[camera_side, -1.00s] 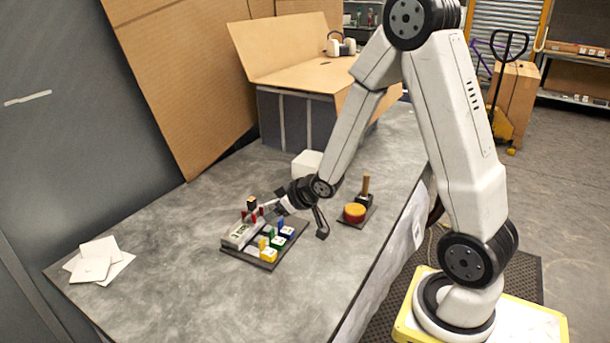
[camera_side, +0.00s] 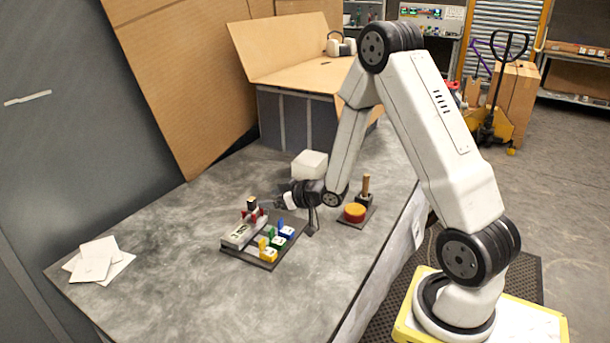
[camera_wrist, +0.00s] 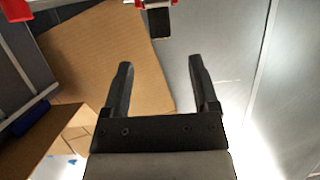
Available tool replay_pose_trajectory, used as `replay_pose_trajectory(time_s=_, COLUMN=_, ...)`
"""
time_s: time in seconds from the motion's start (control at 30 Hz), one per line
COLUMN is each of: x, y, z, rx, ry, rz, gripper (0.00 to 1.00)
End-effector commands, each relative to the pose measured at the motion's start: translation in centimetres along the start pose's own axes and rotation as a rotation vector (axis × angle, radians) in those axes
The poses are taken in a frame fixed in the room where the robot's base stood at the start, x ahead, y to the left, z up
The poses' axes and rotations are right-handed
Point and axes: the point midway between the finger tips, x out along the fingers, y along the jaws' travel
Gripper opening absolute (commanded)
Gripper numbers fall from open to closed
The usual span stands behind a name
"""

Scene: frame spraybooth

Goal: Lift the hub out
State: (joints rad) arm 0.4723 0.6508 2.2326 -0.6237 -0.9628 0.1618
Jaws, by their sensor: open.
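A dark board (camera_side: 264,263) lies on the grey table. On its left part sits a long pale grey block (camera_side: 241,234) with a dark label, which looks like the hub. Red pieces (camera_side: 247,214) and an upright black part with a yellow band (camera_side: 251,202) stand at its far end. Yellow (camera_side: 268,255), green (camera_side: 277,243) and blue (camera_side: 287,232) blocks sit along the right. My gripper (camera_side: 283,201) is above the table, behind and right of the board, roughly level. In the wrist view my gripper (camera_wrist: 160,75) is open with nothing between its fingers; a black part (camera_wrist: 158,21) hangs beyond them.
White sheets (camera_side: 97,262) lie at the left. The front of the table is clear.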

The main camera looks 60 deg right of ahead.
Motion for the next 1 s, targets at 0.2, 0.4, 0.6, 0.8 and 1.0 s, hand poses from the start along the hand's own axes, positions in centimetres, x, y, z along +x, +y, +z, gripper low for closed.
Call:
replay_pose_trajectory(time_s=0.2, x=1.1, y=-0.1, z=0.0, rx=0.000, ry=0.000, rz=0.000, gripper=0.76)
replay_pose_trajectory(time_s=0.4, x=1.3, y=-0.1, z=0.0, rx=0.000, ry=0.000, rz=0.000, gripper=0.76)
replay_pose_trajectory(time_s=0.6, x=2.8, y=-0.1, z=0.1, rx=0.000, ry=-0.001, rz=-0.002, gripper=0.76)
replay_pose_trajectory(time_s=0.8, x=5.0, y=-0.1, z=0.1, rx=-0.001, ry=-0.001, rz=-0.001, gripper=0.76)
replay_pose_trajectory(time_s=1.0, x=6.2, y=-0.1, z=0.1, rx=0.000, ry=-0.002, rz=0.001, gripper=0.76)
